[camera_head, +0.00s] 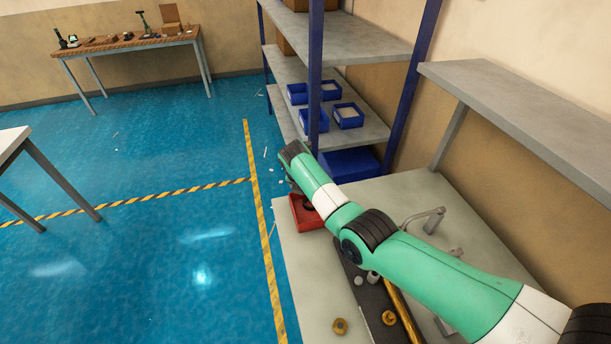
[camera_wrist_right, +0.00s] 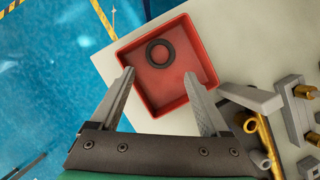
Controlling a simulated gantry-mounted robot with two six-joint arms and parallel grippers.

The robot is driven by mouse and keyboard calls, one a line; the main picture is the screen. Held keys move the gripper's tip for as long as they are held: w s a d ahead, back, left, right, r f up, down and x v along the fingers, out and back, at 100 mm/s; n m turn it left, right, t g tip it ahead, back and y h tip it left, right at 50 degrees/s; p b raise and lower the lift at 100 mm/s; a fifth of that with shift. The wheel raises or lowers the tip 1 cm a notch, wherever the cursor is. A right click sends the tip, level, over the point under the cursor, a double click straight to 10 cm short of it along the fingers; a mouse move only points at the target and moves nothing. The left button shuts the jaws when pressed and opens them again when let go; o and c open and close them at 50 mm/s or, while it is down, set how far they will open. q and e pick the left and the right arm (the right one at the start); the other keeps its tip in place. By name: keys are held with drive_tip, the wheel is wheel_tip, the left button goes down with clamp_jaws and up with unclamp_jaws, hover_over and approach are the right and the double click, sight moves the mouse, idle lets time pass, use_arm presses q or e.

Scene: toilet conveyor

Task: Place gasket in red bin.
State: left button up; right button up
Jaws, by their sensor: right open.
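The red bin (camera_wrist_right: 186,48) is a square, shallow tray on the light worktop. The gasket (camera_wrist_right: 149,54), a black ring, lies flat on the bin's floor towards its far side. My right gripper (camera_wrist_right: 159,76) is open over the near part of the bin, fingers apart and nothing between them. The gasket is beyond the fingertips and apart from them. In the head view the red bin (camera_head: 303,214) stands at the table's left edge, partly hidden by my right arm. My right fingers are mostly hidden there, and the left gripper does not show.
A dark conveyor belt (camera_head: 365,300) with a yellow rail (camera_head: 400,312) and several small fittings lies right of the bin. Grey brackets (camera_wrist_right: 290,105) stand close to the right finger. Shelves with blue boxes (camera_head: 347,116) stand behind. The floor left of the table is open.

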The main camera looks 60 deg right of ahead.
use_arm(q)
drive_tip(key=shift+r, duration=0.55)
use_arm(e)
drive_tip(key=v, duration=0.2)
drive_tip(key=shift+a+r, duration=0.2)
drive_tip(key=shift+r, duration=0.2)
